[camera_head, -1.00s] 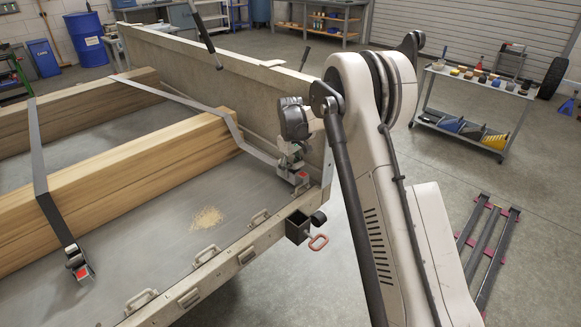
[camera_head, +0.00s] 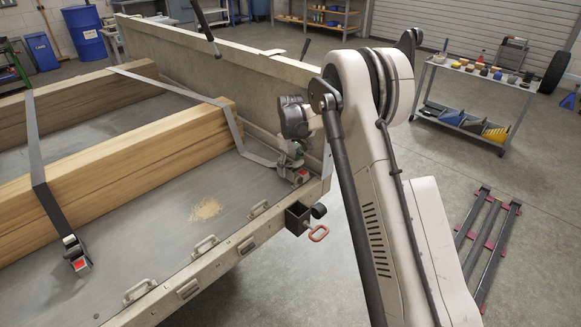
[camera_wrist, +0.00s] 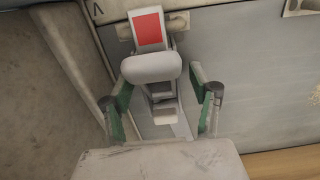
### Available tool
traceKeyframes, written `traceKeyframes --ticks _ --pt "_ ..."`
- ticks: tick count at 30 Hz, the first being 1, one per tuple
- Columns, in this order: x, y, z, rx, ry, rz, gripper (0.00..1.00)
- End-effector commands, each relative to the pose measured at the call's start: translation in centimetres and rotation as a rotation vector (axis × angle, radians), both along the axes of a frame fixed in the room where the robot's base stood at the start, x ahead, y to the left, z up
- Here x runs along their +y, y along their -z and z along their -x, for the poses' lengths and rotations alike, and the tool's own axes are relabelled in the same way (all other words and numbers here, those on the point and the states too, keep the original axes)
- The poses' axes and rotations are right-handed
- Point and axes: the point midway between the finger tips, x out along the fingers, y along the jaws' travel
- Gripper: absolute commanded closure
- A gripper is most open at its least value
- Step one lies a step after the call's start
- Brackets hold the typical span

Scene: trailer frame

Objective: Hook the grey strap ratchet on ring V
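The grey strap ratchet (camera_head: 300,177) with a red patch is at the far right corner of the trailer deck, against the side rail. In the wrist view the ratchet (camera_wrist: 150,67) lies with its red end over a metal ring (camera_wrist: 180,21) at the rail; I cannot tell whether its hook is around it. A mark like an A or inverted V (camera_wrist: 96,8) is beside it. My gripper (camera_wrist: 160,108) has its green-padded fingers apart, one each side of the ratchet, with visible gaps. In the head view my gripper (camera_head: 290,163) is just above the ratchet.
The grey strap (camera_head: 258,160) runs slack from the beam (camera_head: 120,165). A dark strap's ratchet (camera_head: 77,258) lies on the deck at left. Several rings, one nearer (camera_head: 207,246), line the rail. A bracket with red handle (camera_head: 318,233) sticks out. The tall headboard (camera_head: 240,75) stands behind.

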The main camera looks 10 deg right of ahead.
Motion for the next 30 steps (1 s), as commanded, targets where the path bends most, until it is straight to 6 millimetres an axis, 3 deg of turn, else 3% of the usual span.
traceKeyframes --ticks 11,24,30 --pt "0.0 -0.8 0.0 0.000 0.000 0.000 0.42" --pt "0.0 -8.8 0.0 0.000 0.000 0.000 0.42" --pt "0.0 -11.2 0.0 0.000 0.000 0.000 0.42"
